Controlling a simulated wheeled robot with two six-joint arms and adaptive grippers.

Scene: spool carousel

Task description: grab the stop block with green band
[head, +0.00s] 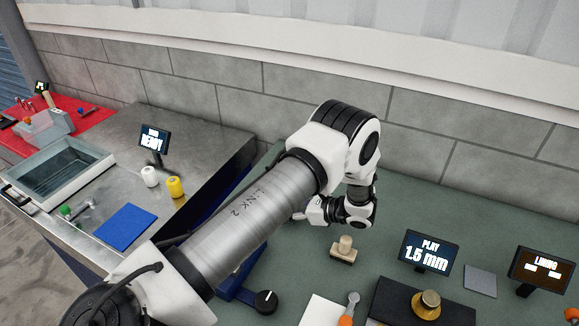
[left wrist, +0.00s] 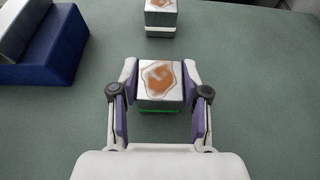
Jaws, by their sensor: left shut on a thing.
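The stop block with the green band (left wrist: 160,82) is between the fingers of my left gripper (left wrist: 160,88) in the left wrist view. Its top is pale metal with a rusty brown patch, and a strip of green shows at its lower edge. Both fingers press on its sides, so the gripper is shut on it. In the head view my left arm hides the block and most of the gripper. A second similar block (left wrist: 161,14) with a whitish band stands beyond it, apart from the gripper. My right gripper is not in view.
A blue and grey piece (left wrist: 45,45) lies at the left in the wrist view. In the head view, a wooden stamp-like piece (head: 343,250), a "PLAY 1.5 mm" display (head: 425,252) and a black knob (head: 266,302) are on the green bench (head: 460,222).

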